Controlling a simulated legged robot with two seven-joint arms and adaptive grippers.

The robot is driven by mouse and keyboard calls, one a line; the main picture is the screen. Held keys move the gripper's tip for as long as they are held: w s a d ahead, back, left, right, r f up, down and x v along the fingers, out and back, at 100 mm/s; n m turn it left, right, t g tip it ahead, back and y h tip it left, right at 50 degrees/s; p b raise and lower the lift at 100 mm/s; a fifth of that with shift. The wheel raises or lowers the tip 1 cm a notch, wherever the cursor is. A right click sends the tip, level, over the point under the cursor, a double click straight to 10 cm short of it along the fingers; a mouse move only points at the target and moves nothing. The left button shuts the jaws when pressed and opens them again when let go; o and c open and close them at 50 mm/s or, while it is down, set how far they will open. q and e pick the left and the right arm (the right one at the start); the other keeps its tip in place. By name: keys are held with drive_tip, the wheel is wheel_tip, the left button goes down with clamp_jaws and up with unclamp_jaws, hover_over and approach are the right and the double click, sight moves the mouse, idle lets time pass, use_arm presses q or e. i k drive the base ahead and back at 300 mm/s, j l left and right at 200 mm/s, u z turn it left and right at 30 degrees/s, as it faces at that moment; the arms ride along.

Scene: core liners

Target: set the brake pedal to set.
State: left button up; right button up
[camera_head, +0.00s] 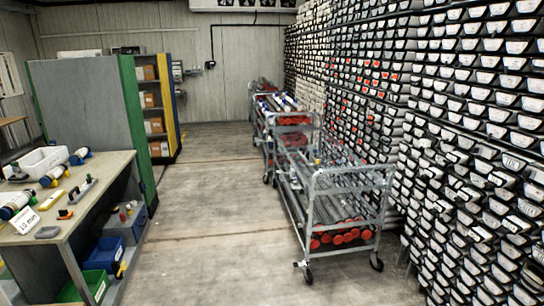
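A grey metal cart (350,178) stands right of the middle, in front of the wall of core liners. Its lower deck holds long tubes with red end caps (345,238). At its near left wheel (307,277) a small light-coloured piece (301,264) sticks out to the left, which looks like the brake pedal. It is too small to tell its position. The near right wheel (376,263) shows no clear pedal. Neither of my grippers is in view.
More loaded carts (290,125) stand behind it in a row. A workbench (110,178) with tools, bottles and bins is on the left, before a shelf unit (155,110). The liner wall (470,130) fills the right. The floor between (210,220) is clear.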

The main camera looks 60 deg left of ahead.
sight(295, 264)
drive_tip(key=i+j+u, duration=0.1)
drive_tip(key=j+u, duration=0.2)
drive_tip(key=i+j+u, duration=0.1)
drive_tip(key=j+u, duration=0.25)
drive_tip(key=i+j+u, duration=0.3)
drive_tip(key=j+u, duration=0.35)
drive_tip(key=i+j+u, duration=0.1)
drive_tip(key=i+j, duration=0.5)
drive_tip(key=i+j+u, duration=0.1)
drive_tip(key=i+j, duration=0.4)
drive_tip(key=i, duration=0.25)
